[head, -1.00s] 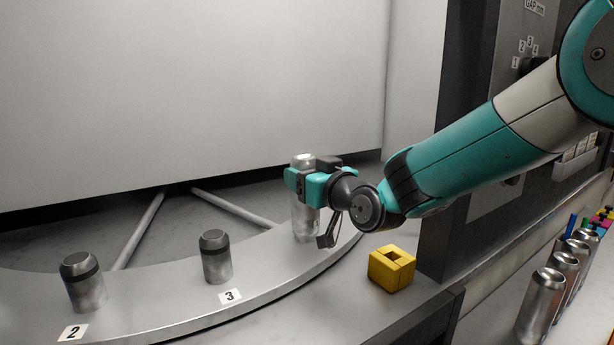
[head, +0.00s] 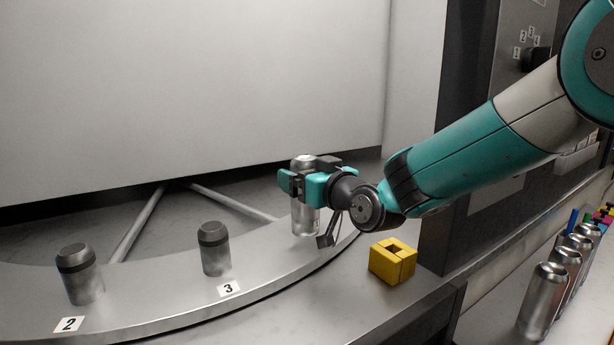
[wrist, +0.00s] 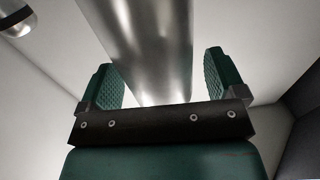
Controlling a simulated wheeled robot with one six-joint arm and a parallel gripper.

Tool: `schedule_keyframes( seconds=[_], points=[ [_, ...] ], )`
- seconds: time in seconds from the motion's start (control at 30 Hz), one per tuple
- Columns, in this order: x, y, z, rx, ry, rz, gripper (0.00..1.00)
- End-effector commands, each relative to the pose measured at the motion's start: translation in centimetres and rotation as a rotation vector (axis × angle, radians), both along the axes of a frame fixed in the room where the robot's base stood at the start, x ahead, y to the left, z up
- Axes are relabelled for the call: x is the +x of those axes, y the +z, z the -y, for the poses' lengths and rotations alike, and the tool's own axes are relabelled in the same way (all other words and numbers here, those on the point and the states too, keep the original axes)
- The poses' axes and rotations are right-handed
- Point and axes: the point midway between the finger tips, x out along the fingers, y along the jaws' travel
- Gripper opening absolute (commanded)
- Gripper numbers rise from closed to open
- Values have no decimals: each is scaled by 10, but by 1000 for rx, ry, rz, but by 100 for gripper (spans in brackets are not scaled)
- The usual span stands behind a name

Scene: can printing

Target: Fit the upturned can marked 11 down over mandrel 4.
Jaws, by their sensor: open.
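A silver can (head: 305,215) stands upright on the curved metal ring, at the place to the right of mandrel 3. It also fills the middle of the wrist view (wrist: 148,45). My gripper (head: 300,184) is around the can's upper part, with one jaw on each side. In the wrist view the green jaws (wrist: 168,80) stand apart with gaps between them and the can. Mandrel 4 itself does not show; the can and my gripper cover that place. The mark 11 is not readable on the can.
Mandrels 3 (head: 214,248) and 2 (head: 80,273) stand bare on the ring (head: 150,305), left of my gripper. A yellow block (head: 392,261) with a square hole sits close below my wrist. Several cans (head: 543,300) stand in a row at the right.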

Motion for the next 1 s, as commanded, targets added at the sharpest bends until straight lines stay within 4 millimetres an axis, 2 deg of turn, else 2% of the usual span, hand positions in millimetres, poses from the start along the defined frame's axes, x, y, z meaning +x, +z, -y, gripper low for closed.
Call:
schedule_keyframes(
  seconds=[0.17,0.27,0.7,0.8,1.0],
  points=[
    [-5,-1,4,1,-1,1,89],
    [-16,-2,14,1,-2,1,89],
    [-103,-3,79,2,-4,2,89],
    [-119,-3,90,1,-3,2,89],
    [-136,-1,103,0,-2,1,89]
  ],
)
